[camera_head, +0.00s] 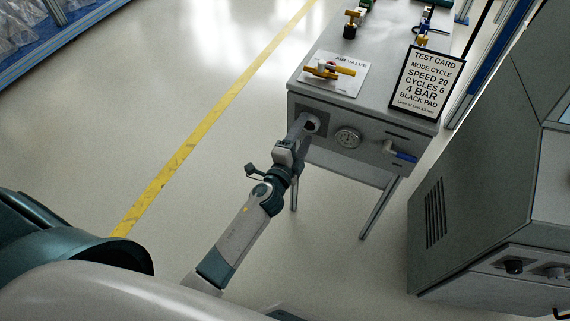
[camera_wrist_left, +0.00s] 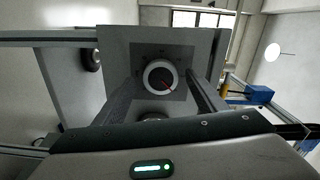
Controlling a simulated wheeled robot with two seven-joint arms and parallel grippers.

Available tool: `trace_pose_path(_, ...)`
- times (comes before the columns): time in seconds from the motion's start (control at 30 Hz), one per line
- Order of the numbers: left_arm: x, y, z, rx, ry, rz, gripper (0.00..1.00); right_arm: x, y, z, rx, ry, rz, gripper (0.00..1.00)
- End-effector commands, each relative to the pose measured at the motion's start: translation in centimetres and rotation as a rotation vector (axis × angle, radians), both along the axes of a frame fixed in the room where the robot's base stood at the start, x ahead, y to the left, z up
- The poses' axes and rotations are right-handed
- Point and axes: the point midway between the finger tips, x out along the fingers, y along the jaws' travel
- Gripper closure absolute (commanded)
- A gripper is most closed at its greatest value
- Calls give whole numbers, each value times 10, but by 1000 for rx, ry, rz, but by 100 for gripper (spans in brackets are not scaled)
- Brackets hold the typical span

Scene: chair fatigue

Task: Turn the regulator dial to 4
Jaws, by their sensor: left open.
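The regulator dial (camera_head: 313,122) is on the front panel of the grey bench cabinet, mostly hidden by my left gripper (camera_head: 305,124) in the head view. In the left wrist view the dial (camera_wrist_left: 158,76) is a round knob with a pale rim and a red pointer slanting to the lower right. It sits on a dark square plate whose marks are too small to read. My left gripper is open, with its fingers on either side of the dial in the wrist view. I cannot tell whether they touch it. My right gripper is not in view.
A round pressure gauge (camera_head: 348,138) is right of the dial, then a blue-handled lever (camera_head: 400,154). A test card (camera_head: 427,84) reading "4 BAR" and an air valve with yellow handle (camera_head: 340,69) are on top. A grey machine (camera_head: 480,170) stands at right.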

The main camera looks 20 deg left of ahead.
Motion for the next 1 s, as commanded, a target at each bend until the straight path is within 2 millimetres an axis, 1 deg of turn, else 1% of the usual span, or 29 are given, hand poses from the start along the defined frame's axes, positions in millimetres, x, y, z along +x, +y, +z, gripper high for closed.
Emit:
trace_pose_path(0.17,-27,1,-2,-1,2,0,35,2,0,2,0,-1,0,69)
trace_pose_path(0.37,-65,2,-2,0,2,0,35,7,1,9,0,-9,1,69)
trace_pose_path(0.43,-78,2,-2,0,2,0,35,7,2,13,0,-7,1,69)
trace_pose_path(0.53,-97,3,-2,-1,2,0,35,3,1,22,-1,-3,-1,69)
trace_pose_path(0.7,-126,4,-2,0,2,1,35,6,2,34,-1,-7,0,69)
trace_pose_path(0.83,-143,5,-2,-1,2,1,35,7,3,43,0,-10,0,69)
trace_pose_path(1.0,-156,5,-1,-1,1,0,35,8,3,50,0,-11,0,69)
